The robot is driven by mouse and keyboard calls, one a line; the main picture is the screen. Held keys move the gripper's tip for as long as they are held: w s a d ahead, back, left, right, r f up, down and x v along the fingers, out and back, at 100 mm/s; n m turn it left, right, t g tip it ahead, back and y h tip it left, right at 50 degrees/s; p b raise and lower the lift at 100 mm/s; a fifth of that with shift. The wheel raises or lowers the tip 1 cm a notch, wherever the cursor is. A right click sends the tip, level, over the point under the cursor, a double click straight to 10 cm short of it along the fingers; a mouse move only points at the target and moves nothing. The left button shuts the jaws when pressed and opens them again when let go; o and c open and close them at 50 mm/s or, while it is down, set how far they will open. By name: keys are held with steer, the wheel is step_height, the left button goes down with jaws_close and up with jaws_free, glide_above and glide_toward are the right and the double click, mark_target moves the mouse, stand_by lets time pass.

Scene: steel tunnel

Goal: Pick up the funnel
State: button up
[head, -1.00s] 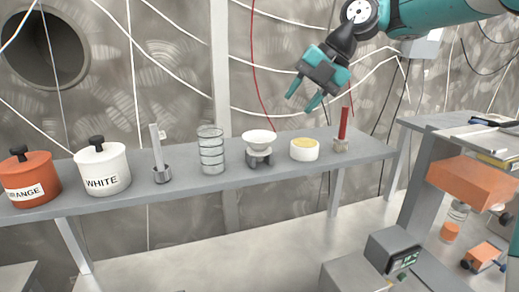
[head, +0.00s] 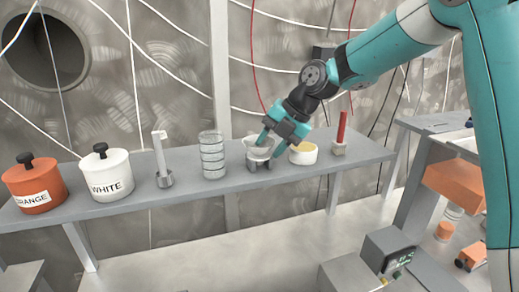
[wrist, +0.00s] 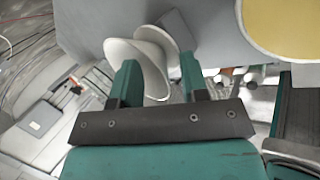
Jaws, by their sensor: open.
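The white funnel (head: 255,149) sits in its small grey stand (head: 259,165) on the shelf in the head view, partly hidden by my gripper. My gripper (head: 270,146) is open, with its teal fingers pointing down at the funnel. In the wrist view, the white funnel (wrist: 152,62) shows between and beyond the two fingers of my gripper (wrist: 158,70). I cannot tell whether either finger touches it.
A white tub with yellow contents (head: 303,153) stands close on the right, and a stack of clear glass (head: 212,155) on the left. A red-handled item (head: 341,135) stands farther right.

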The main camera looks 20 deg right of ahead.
jaws_close()
